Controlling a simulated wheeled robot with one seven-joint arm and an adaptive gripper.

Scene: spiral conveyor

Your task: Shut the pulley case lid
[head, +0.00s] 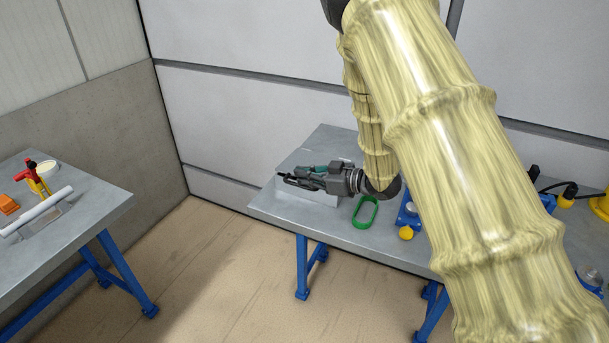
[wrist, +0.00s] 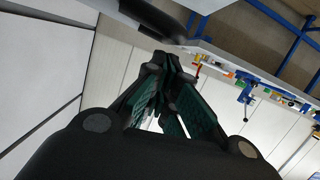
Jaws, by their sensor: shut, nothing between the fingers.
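A pale grey box that looks like the pulley case (head: 312,197) sits near the left end of the bench in the head view. My gripper (head: 287,178) lies over it, pointing left, and hides much of its top. I cannot tell from here how far its lid stands open or whether the gripper touches it. In the wrist view the gripper fingers (wrist: 168,72) come together at the tips with nothing between them. A dark rounded bar (wrist: 155,18) passes close beyond the fingertips in that view.
On the same bench (head: 268,207), a green oval ring (head: 366,212) lies right of the case, with a blue part (head: 407,212) and a yellow knob (head: 406,233) beyond it. Another bench (head: 95,210) with tools stands at left. A wall rises behind. Floor between the benches is clear.

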